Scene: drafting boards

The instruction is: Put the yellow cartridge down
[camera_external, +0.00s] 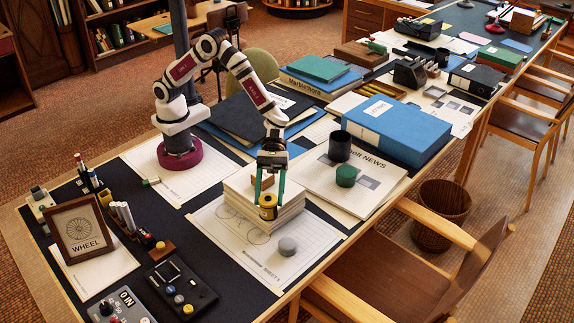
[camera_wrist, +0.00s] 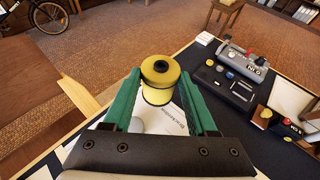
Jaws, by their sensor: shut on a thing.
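The yellow cartridge (camera_external: 268,206) is a short cylinder with a dark band and a dark hub on its end. My gripper (camera_external: 270,190) is shut on it, with a green finger on each side. In the wrist view the cartridge (camera_wrist: 159,80) sits between the tips of the green fingers (camera_wrist: 160,95). It is in front of a stack of paper (camera_external: 290,208) and above the drawing sheet (camera_external: 228,240). I cannot tell how high it is above the sheet.
A grey cylinder (camera_external: 287,246) stands on the sheet close by. A green cylinder (camera_external: 346,175) and a dark cup (camera_external: 340,146) stand on a newspaper to the right. A wooden block (camera_external: 263,181) lies on the paper stack. A control box (camera_external: 181,286) is at the front left.

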